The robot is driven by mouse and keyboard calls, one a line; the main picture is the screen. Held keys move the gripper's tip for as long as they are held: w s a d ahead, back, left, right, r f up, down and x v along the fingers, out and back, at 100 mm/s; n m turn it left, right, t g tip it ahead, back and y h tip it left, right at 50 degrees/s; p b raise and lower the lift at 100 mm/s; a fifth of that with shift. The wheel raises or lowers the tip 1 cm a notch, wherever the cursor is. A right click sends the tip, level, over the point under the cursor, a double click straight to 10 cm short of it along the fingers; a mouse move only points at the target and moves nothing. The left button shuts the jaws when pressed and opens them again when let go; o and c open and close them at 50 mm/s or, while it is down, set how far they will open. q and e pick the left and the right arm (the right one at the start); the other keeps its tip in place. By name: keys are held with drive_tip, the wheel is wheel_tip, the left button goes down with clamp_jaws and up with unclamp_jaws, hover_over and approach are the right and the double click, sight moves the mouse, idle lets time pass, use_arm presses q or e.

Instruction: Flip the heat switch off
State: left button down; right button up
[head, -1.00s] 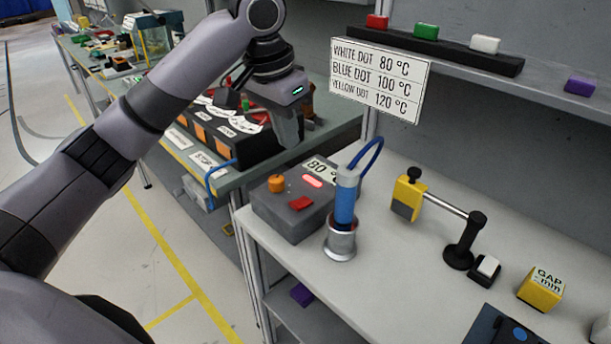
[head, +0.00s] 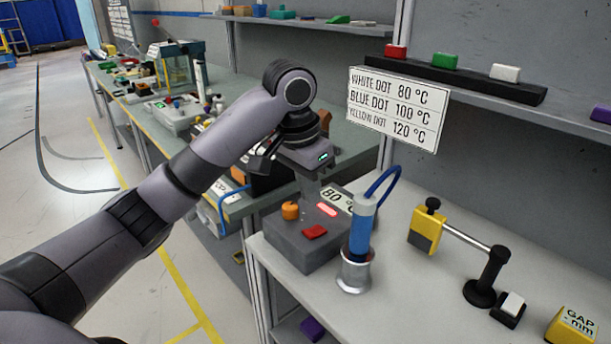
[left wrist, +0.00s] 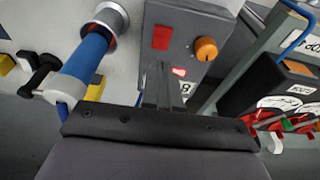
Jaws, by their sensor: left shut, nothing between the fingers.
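The grey heater box (head: 290,245) stands at the left end of the near bench. On its top are a red switch (head: 315,232), a lit red indicator (head: 327,210), an orange knob (head: 290,210) and an "80" label (head: 336,197). My left gripper (head: 311,192) is shut and empty, just above the back of the box. In the left wrist view its fingers (left wrist: 157,80) point at the box top, beside the lit indicator (left wrist: 179,72) and apart from the red switch (left wrist: 161,38). I cannot tell which way the switch is tilted. My right gripper is out of view.
A blue cylinder (head: 361,235) in a metal holder (head: 354,272) stands close to the box's right, with a blue cable (head: 385,180). A yellow-and-black clamp piece (head: 427,232) stands farther right. A temperature sign (head: 397,108) hangs behind. Open bench lies between them.

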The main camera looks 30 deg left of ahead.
sight(312, 231)
use_arm(q)
drive_tip(key=x, duration=0.4)
drive_tip(key=s+x, duration=0.1)
drive_tip(key=x, duration=0.1)
drive_tip(key=shift+s+a+f, duration=0.1)
drive_tip(key=shift+a+f, duration=0.15)
drive_tip(key=shift+f, duration=0.1)
